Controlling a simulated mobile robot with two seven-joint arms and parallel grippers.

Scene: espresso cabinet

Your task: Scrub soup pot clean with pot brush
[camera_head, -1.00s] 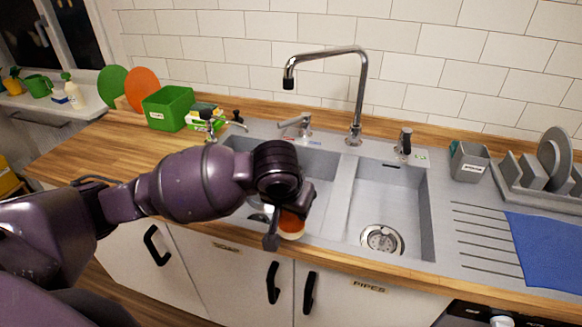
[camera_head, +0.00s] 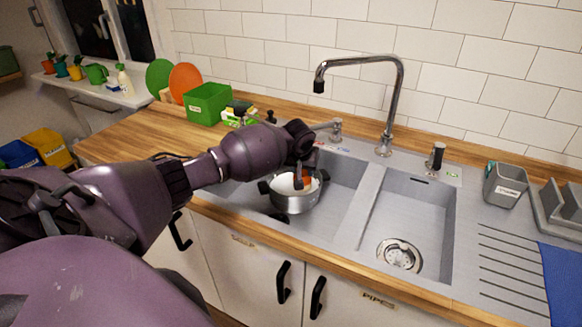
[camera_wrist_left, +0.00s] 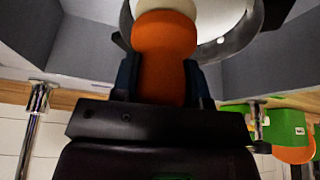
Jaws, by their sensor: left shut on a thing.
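The soup pot (camera_head: 296,204) is a metal pot with dark side handles and a pale inside. It stands upright in the left basin of the sink. My left gripper (camera_head: 300,182) is at the pot's opening, shut on the orange pot brush (camera_head: 307,181). In the left wrist view, the orange brush handle (camera_wrist_left: 163,60) sits between the two dark fingers, and its pale head points into the pot (camera_wrist_left: 240,35). Whether the brush head touches the pot's inside I cannot tell. My right gripper is not in view.
The right basin (camera_head: 405,215) is empty, with a drain at its bottom. A tall chrome tap (camera_head: 388,100) stands behind the sink. A green box (camera_head: 208,103) is on the counter at the left back. A grey caddy (camera_head: 505,185) and dish rack (camera_head: 560,208) stand at the right.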

